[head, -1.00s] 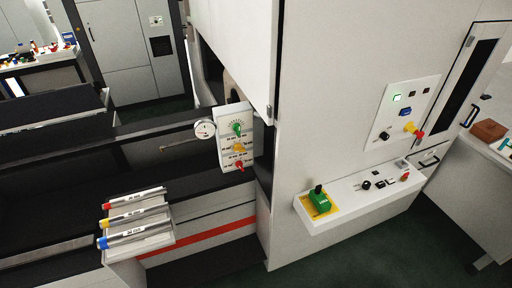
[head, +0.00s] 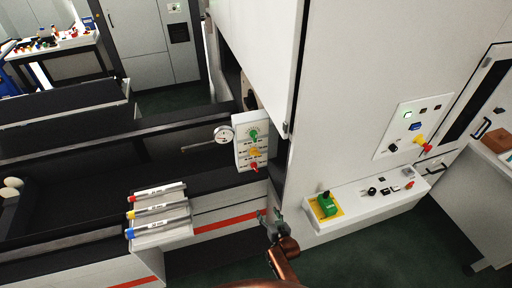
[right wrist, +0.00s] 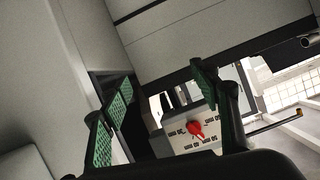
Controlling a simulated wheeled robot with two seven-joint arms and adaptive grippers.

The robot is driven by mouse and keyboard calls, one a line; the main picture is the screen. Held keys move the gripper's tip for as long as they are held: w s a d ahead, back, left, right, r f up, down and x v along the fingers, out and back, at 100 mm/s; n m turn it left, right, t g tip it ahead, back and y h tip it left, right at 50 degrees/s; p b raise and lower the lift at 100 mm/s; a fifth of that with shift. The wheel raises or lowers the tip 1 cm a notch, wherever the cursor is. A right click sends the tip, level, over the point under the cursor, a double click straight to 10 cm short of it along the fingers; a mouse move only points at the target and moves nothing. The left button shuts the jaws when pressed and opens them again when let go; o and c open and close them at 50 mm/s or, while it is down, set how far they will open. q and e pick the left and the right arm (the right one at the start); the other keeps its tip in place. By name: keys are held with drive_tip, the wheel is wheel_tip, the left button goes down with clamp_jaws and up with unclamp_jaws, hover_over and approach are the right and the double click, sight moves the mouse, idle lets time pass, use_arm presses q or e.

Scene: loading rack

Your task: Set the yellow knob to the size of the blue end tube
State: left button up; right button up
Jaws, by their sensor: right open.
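The yellow knob (head: 254,152) sits mid-panel on the white knob panel (head: 241,160), between a green knob (head: 253,135) above and a red knob (head: 254,167) below. The blue end tube (head: 160,227) lies lowest on a rack, below a yellow end tube (head: 158,210) and a red end tube (head: 160,192); their printed sizes are too small to read. My right gripper (head: 270,218) is open and empty, below the panel. In the right wrist view the open gripper (right wrist: 163,84) faces the panel, with the red knob (right wrist: 196,129) visible. My left gripper is out of view.
A large white cabinet (head: 345,130) stands close on the right, with a control shelf (head: 365,198) carrying a green switch (head: 327,205). Dark troughs lie on the left. Free air lies before the panel.

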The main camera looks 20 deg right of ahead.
sight(256, 155)
use_arm(q)
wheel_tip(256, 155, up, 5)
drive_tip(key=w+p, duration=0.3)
drive_tip(key=p, duration=0.1)
use_arm(e)
drive_tip(key=w+r+m+t, duration=0.15)
drive_tip(key=w+r, duration=0.35)
drive_tip(key=r, duration=0.8)
drive_tip(key=w+r+t, duration=0.3)
drive_tip(key=w+r, duration=0.2)
drive_tip(key=r, duration=0.7)
use_arm(q)
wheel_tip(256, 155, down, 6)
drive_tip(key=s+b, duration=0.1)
drive_tip(key=b, duration=0.5)
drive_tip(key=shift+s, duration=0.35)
use_arm(e)
drive_tip(key=shift+w+a+r, duration=0.1)
drive_tip(key=shift+w+a, duration=0.1)
drive_tip(key=shift+w, duration=1.1)
drive_tip(key=shift+w+a+f, duration=0.1)
drive_tip(key=shift+w+a, duration=0.1)
drive_tip(key=shift+w, duration=1.1)
drive_tip(key=shift+w+a+r, duration=0.1)
drive_tip(key=shift+w+a, duration=0.1)
drive_tip(key=shift+w, duration=1.1)
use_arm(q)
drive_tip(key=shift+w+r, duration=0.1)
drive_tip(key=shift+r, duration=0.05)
